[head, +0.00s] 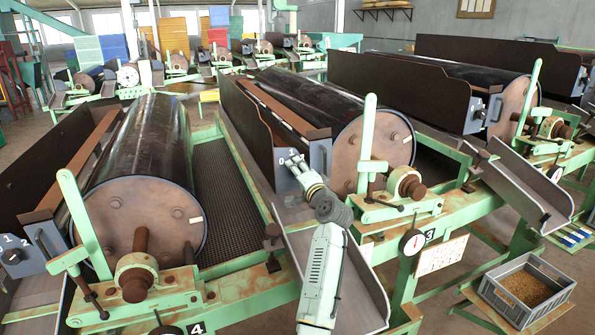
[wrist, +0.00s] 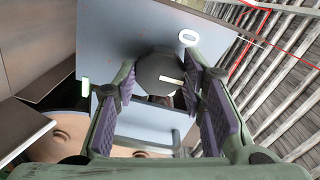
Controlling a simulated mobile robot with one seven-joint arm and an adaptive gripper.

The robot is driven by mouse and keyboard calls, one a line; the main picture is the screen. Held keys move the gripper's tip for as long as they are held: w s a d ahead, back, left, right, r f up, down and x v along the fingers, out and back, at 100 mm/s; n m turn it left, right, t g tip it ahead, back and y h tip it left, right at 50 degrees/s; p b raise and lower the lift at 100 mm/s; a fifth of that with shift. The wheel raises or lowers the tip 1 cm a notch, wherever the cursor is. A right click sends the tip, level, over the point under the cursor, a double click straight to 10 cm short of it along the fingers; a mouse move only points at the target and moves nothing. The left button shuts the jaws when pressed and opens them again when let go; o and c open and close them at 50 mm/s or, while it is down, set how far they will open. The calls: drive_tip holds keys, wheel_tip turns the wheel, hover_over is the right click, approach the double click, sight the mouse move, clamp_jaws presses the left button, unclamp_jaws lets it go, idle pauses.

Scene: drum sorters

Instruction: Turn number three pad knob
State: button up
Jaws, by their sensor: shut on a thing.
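The number three pad knob (wrist: 158,72) is a dark, many-sided knob with a white pointer line, on a grey panel (wrist: 120,40) in the wrist view. A white "0" mark shows above and right of it. My gripper (wrist: 165,80) has its purple-padded fingers on either side of the knob, shut on it. In the head view my gripper (head: 293,160) is at the small grey panel (head: 318,157) beside the drum (head: 372,150) of the machine with the "3" plate (head: 429,234). There the fingers mostly hide the knob; "0" and "1" marks show beside it.
The number 4 drum (head: 145,165) stands at left, with its own knob (head: 12,257) on a panel. A green upright lever (head: 369,135) stands right of my gripper. A metal chute (head: 365,285) lies beside my arm. A grey crate of grain (head: 526,290) is at lower right.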

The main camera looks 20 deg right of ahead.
drive_tip(key=shift+d, duration=0.1)
drive_tip(key=o, duration=1.1)
drive_tip(key=shift+o, duration=0.2)
drive_tip(key=s, duration=1.2)
drive_tip(key=shift+d, duration=0.15)
